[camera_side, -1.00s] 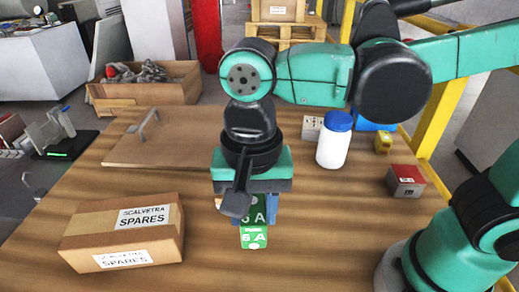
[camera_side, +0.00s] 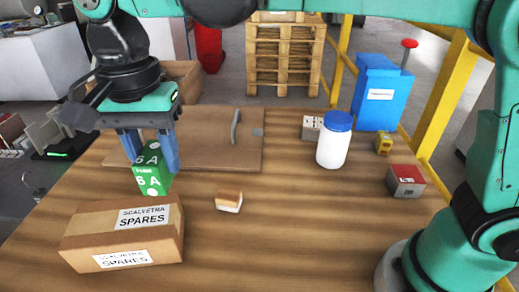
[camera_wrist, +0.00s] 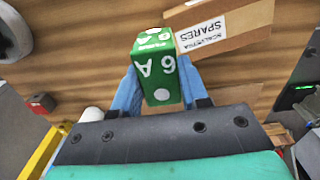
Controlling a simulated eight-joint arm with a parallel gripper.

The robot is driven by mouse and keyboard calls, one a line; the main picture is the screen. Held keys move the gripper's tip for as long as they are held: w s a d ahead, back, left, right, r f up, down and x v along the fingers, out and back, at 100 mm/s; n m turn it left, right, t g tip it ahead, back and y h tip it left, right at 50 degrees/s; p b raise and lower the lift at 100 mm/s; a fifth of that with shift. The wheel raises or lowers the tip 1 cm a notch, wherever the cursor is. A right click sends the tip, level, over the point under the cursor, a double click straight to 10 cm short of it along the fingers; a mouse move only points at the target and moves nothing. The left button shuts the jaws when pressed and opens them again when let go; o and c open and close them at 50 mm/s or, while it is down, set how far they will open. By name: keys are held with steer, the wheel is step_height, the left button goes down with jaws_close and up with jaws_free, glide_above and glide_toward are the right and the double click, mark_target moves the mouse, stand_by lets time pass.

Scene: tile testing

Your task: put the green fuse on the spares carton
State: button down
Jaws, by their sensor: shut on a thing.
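The green fuse (camera_side: 152,178), a block marked "6 A" in white, is held between the blue fingers of my gripper (camera_side: 149,150). In the side view it hangs behind the spares carton and appears above its far edge. The carton (camera_side: 88,222) is a closed brown box with "SCALVETRA SPARES" labels at the front left of the table. In the wrist view the fuse (camera_wrist: 158,70) sits between the fingers of my gripper (camera_wrist: 160,85), and the carton (camera_wrist: 240,22) lies beyond it to the right. The fuse looks apart from the carton.
A small orange-and-white block (camera_side: 229,200) lies right of the carton. A wooden board with a handle (camera_side: 215,150) lies behind. A white bottle with blue lid (camera_side: 333,145), a red-topped box (camera_side: 405,181) and a yellow item (camera_side: 384,143) stand at the right. The front middle of the table (camera_side: 290,240) is clear.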

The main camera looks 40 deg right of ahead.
mark_target(156, 222)
steer(key=shift+w+a+f, duration=0.4)
steer(key=shift+w+f, duration=0.3)
steer(key=shift+f, duration=1.15)
steer(key=shift+w+a+f, duration=0.35)
steer(key=shift+w+f, duration=0.3)
steer(key=shift+f, duration=1.15)
steer(key=shift+w+a+f, duration=0.4)
steer(key=shift+w+f, duration=0.3)
steer(key=shift+f, duration=1.15)
steer(key=shift+f, duration=0.15)
steer(key=shift+c, duration=2.3)
jaws_free()
